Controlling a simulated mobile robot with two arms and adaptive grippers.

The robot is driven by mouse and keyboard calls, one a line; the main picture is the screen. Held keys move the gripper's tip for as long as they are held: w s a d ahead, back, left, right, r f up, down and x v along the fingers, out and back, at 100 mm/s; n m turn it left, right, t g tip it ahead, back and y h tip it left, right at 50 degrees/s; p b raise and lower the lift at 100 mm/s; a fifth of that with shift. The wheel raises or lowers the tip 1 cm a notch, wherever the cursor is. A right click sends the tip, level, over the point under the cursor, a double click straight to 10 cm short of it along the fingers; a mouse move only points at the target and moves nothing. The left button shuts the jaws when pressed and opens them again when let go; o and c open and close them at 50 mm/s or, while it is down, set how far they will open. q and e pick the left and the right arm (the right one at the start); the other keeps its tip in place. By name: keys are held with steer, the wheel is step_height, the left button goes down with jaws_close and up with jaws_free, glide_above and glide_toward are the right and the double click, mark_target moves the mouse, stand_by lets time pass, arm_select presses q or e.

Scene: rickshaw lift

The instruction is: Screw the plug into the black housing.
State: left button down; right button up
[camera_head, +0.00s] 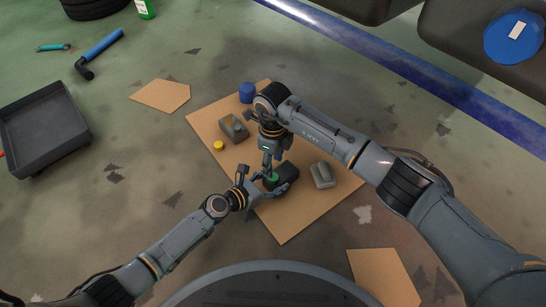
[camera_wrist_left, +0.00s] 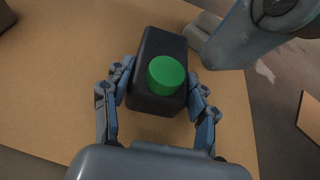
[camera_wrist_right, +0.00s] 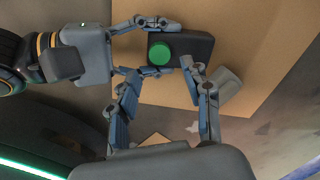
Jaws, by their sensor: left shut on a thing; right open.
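The black housing (camera_head: 290,172) lies on the brown cardboard sheet. The round green plug (camera_head: 272,176) sits at its top face; in the left wrist view the plug (camera_wrist_left: 167,75) is toward one end of the housing (camera_wrist_left: 150,104). How deep it is seated cannot be told. My left gripper (camera_wrist_left: 160,98) is shut on the housing, one finger on each side. My right gripper (camera_wrist_right: 165,78) is open, its fingertips just short of the plug (camera_wrist_right: 159,53) and apart from it in the right wrist view. In the head view the right gripper (camera_head: 270,168) partly hides the plug.
Grey blocks lie on the cardboard (camera_head: 283,228), one (camera_head: 322,175) right of the housing and one (camera_head: 234,128) behind-left. A yellow cap (camera_head: 219,146) and blue cylinder (camera_head: 246,92) are beyond. A dark tray (camera_head: 45,125) stands left; a blue-handled tool (camera_head: 102,45) lies behind it.

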mark_target(281, 177)
steer(key=shift+f, duration=3.2)
jaws_close()
steer(key=m, duration=1.4)
steer(key=shift+m, duration=0.4)
steer(key=m, duration=0.6)
steer(key=shift+o, duration=0.3)
jaws_free()
